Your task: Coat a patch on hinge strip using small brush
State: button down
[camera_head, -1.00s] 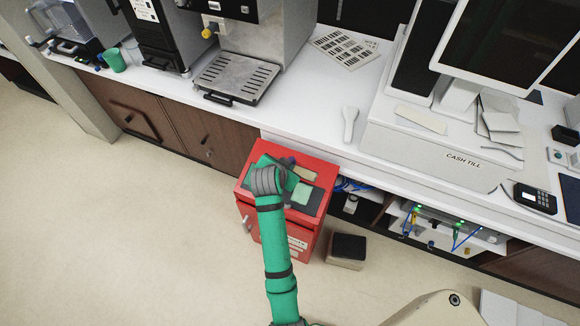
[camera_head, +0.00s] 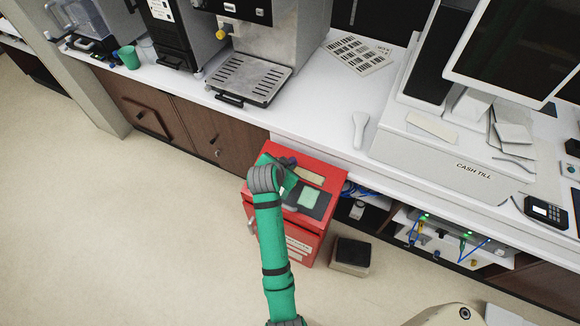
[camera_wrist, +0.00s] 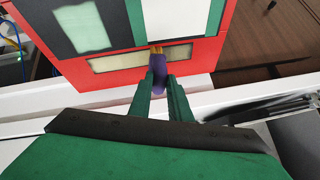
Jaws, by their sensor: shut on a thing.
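My gripper (camera_wrist: 161,78) is shut on the small brush (camera_wrist: 159,70) in the wrist view. The brush has a purple body and an orange tip pointing away from me. A long beige strip (camera_wrist: 115,62) with a paler patch, seemingly the hinge strip, lies on the red cabinet top (camera_wrist: 215,62). The orange tip overlaps the strip towards its right part; I cannot tell whether it touches. In the head view the strip (camera_head: 309,175) shows beside my gripper (camera_head: 287,163), whose fingers and brush are mostly hidden or too small to tell.
A dark panel with a pale green patch (camera_head: 309,198) also lies on the cabinet. The white counter (camera_head: 330,140) stands behind it, with a white scoop-like tool (camera_head: 360,130) and a coffee machine (camera_head: 250,80). A dark-topped box (camera_head: 350,253) stands on the floor, right. Floor at left is clear.

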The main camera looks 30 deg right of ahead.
jog(key=shift+w, duration=0.1)
dwell(0.3)
jog(key=shift+w+a, duration=0.8)
jog(key=shift+w, duration=0.15)
jog(key=shift+w+a, duration=0.8)
jog(key=shift+w, duration=0.2)
jog(key=shift+w+a, duration=0.8)
jog(key=shift+w, duration=0.2)
jog(key=shift+s+a+r, duration=0.2)
jog(key=shift+a+r, duration=0.05)
jog(key=shift+r, duration=0.7)
jog(key=shift+s+a+r, duration=0.15)
jog(key=shift+a+r, duration=0.05)
jog(key=shift+r, duration=0.75)
jog(key=shift+s+a+r, duration=0.2)
jog(key=shift+a+r, duration=0.05)
jog(key=shift+r, duration=0.7)
jog(key=shift+r, duration=0.1)
